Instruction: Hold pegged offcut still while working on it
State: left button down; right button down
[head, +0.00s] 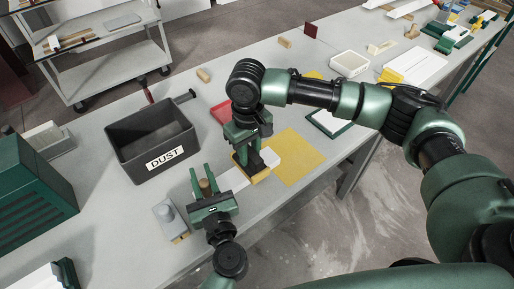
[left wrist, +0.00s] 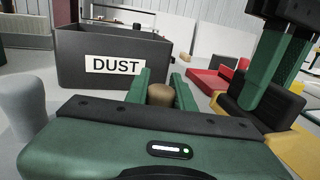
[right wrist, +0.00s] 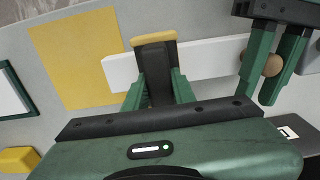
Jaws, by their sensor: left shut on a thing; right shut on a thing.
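The offcut is a white strip (head: 234,181) lying on the bench; it also shows in the right wrist view (right wrist: 219,57). A round-topped wooden peg (head: 205,187) stands at its left end. My left gripper (head: 203,185) is shut on the peg, one finger on each side; the peg top shows between the fingers in the left wrist view (left wrist: 160,95). My right gripper (head: 246,152) is shut on a black block with a tan edge (right wrist: 154,40), which sits across the middle of the strip. The block hides that part of the strip.
A dark bin marked DUST (head: 125,138) stands behind my left gripper. A grey block with a knob (head: 166,213) lies left of it. A yellow sheet (head: 304,163) lies under the strip's right end. A red tray (head: 220,112) is behind my right gripper.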

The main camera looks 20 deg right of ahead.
pick_arm(q)
jog(key=shift+s+f, duration=0.1)
jog(key=shift+f, duration=0.3)
pick_arm(e)
jog(key=a, duration=0.1)
jog(key=s+a, duration=0.1)
jog(key=a, duration=0.1)
jog(key=shift+s, duration=0.1)
notch_tip(320, 180, up, 8)
dwell(0.5)
pick_arm(q)
jog(key=c, duration=1.3)
grip_release()
jog(key=shift+o, duration=0.9)
jog(key=shift+r, duration=0.2)
jog(key=s, duration=0.7)
jog(key=s+d, duration=0.1)
jog(key=s, duration=0.3)
jog(key=shift+s, duration=0.3)
